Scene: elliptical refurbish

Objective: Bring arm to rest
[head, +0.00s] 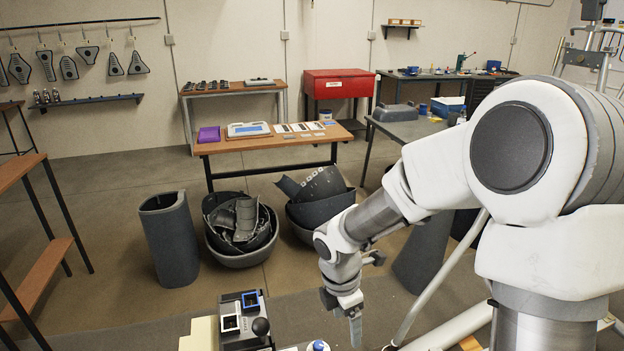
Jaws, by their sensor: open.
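My arm reaches in from the right side of the head view, bent at the elbow, with its forearm sloping down to the left. My gripper (355,328) hangs at the low middle of the picture, pointing down. It is open, and I see nothing held in it. The fingers are small and seen from the side. Just left of it and below is a dark device (247,322) with a black knob and small framed panels. A small bottle with a blue cap (318,346) is cut off by the bottom edge, below and left of the gripper.
A wooden workbench (285,140) stands beyond, with a red cabinet (338,84) behind it. Grey bins of scrap (242,240) and a tall grey bin (169,240) stand on the floor. Open floor lies at left centre.

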